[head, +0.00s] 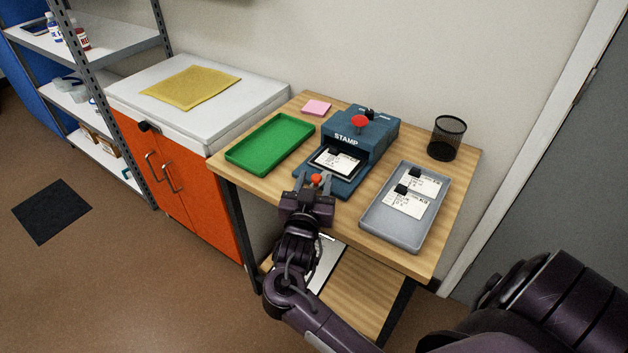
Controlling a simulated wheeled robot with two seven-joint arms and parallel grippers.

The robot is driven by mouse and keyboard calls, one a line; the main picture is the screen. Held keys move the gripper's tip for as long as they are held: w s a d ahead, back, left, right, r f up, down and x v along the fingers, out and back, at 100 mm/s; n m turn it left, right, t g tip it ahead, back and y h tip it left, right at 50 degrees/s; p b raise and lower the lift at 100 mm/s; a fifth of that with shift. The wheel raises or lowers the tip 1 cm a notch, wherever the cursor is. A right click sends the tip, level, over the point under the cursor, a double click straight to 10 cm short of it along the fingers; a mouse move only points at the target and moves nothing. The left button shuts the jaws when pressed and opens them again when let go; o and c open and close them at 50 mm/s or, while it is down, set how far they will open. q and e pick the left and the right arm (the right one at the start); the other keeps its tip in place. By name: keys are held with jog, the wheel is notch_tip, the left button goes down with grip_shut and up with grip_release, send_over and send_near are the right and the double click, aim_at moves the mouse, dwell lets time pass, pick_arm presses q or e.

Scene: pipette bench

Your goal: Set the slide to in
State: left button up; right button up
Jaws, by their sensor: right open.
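The blue stamp machine (381,133) stands on the wooden table, with a red button on top. Its slide (345,185) sticks out at the front, toward me. A card (339,160) with a dark clip lies in the dark frame on the slide. An orange-red knob (316,179) is at the slide's front end. My right gripper (314,184) is open at the knob, which shows between or just beyond its fingertips. I cannot tell whether they touch it. My left gripper is not in view.
A green tray (232,153) lies left of the machine, empty. A grey tray (372,237) with clipped cards lies at the right. A black mesh cup (446,138) and pink notes (316,107) stand behind. An orange cabinet (200,197) adjoins the table's left side.

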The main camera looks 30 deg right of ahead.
aim_at(324, 180)
jog(key=shift+w+d, duration=0.1)
jog(key=shift+d, duration=0.1)
grip_shut()
jog(key=shift+w+d, duration=0.1)
jog(key=d, duration=0.1)
jog(key=w+d, duration=0.1)
jog(key=d, duration=0.1)
jog(key=shift+w+d, duration=0.1)
jog(key=shift+w, duration=0.05)
jog(key=shift+d, duration=0.1)
jog(key=shift+c, duration=1.2)
grip_release()
jog(key=shift+o, duration=1.2)
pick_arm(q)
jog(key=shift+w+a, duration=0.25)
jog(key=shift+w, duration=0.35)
